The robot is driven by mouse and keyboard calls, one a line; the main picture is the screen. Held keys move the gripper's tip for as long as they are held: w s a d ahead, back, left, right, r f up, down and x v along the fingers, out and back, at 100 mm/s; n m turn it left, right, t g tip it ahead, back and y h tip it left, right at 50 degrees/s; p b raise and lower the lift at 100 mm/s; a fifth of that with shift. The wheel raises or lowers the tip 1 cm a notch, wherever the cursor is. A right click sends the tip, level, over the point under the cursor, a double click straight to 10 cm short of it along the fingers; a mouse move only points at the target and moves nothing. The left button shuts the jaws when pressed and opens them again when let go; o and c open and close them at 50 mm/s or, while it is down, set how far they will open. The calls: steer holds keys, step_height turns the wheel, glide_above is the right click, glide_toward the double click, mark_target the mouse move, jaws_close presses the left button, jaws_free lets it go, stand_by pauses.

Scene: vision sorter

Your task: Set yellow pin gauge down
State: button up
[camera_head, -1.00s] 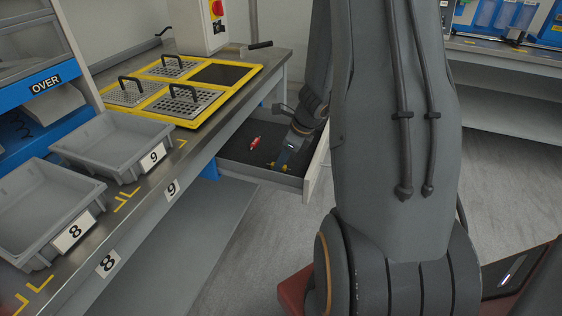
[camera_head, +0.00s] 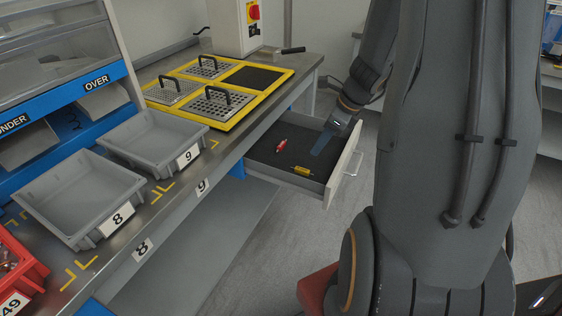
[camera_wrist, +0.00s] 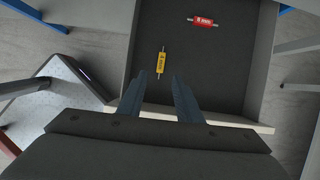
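The yellow pin gauge (camera_head: 303,170) lies flat on the dark floor of the open drawer (camera_head: 262,158), near its front panel. It also shows in the wrist view (camera_wrist: 161,62), lying lengthwise just past the fingertips. My gripper (camera_head: 322,145) is above the drawer, behind and to the right of the yellow gauge in the head view. In the wrist view my gripper (camera_wrist: 159,77) has its two fingers apart with nothing held between them. A red pin gauge (camera_head: 282,145) lies farther back in the drawer, and it also shows in the wrist view (camera_wrist: 203,21).
The drawer's front panel (camera_head: 344,163) and side walls stand close around my gripper. The bench above holds a yellow-framed tray (camera_head: 285,73) with lidded compartments, grey bins 8 (camera_head: 78,236) and 9 (camera_head: 136,162), and a red bin (camera_head: 30,270) at lower left.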

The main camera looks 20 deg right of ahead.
steer(key=s+a+r+n+g, duration=0.1)
steer(key=s+a+r+n, duration=0.15)
steer(key=a+n, duration=0.35)
steer(key=s+a+r+n, duration=0.1)
steer(key=a+r+n, duration=0.25)
steer(key=a, duration=0.35)
steer(key=s+a+r+n+g, duration=0.1)
steer(key=s+a+r+n, duration=0.15)
steer(key=a+n, duration=0.4)
steer(key=s+a+r+n+g+h, duration=0.1)
steer(key=s+a+r+n+h, duration=0.1)
steer(key=s+a+r+n, duration=0.3)
steer(key=shift+s+a+n, duration=2.25)
steer(key=shift+s+n, duration=1.65)
steer(key=shift+n, duration=1)
